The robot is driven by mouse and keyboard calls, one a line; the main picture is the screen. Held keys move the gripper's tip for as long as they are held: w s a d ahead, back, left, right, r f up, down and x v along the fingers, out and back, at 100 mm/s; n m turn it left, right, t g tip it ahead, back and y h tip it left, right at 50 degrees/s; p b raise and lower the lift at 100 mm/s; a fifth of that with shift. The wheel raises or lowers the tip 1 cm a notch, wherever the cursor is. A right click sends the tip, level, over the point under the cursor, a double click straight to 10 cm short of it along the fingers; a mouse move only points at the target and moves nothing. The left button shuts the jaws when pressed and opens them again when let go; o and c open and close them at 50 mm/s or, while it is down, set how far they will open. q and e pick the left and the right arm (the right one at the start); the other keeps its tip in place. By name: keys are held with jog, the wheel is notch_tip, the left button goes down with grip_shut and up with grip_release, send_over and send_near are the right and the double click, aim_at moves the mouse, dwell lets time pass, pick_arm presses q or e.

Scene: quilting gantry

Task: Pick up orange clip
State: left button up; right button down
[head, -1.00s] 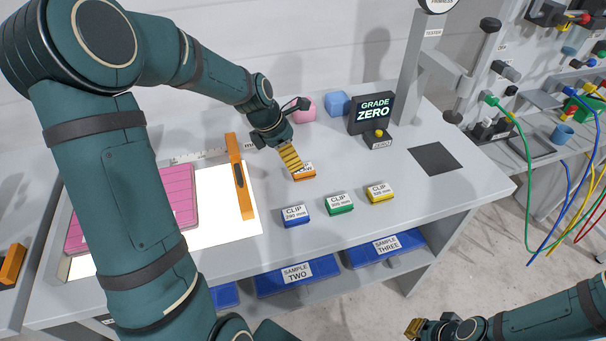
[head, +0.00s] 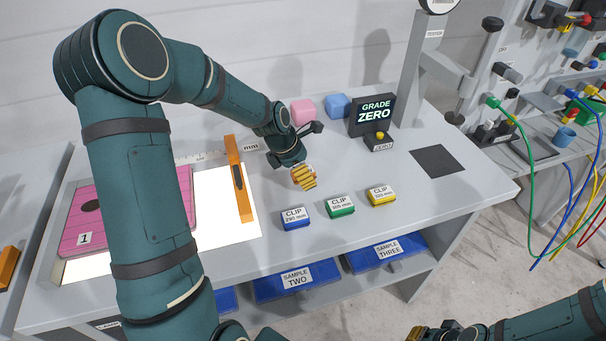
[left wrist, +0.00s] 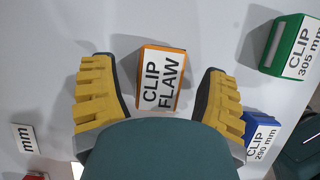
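The orange clip, labelled "CLIP FLAW" (left wrist: 162,78), lies on the table between the two spread yellow fingers of my left gripper (left wrist: 156,80) in the left wrist view. Gaps show on both sides of the clip, so the fingers do not touch it. In the head view my left gripper (head: 303,177) is over the clip's spot and hides most of it. My right gripper (head: 417,333) is at the bottom edge of the head view, away from the table; its finger opening is unclear.
Blue (head: 295,219), green (head: 340,206) and yellow (head: 381,195) clips lie in front of the left gripper. An orange bar (head: 240,180) lies to its left. Pink (head: 302,112) and blue (head: 337,105) blocks and a "GRADE ZERO" display (head: 372,115) stand behind.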

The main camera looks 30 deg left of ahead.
pick_arm(q)
jog(key=c, duration=1)
notch_tip(320, 180, up, 10)
jog(key=shift+p, duration=1.1)
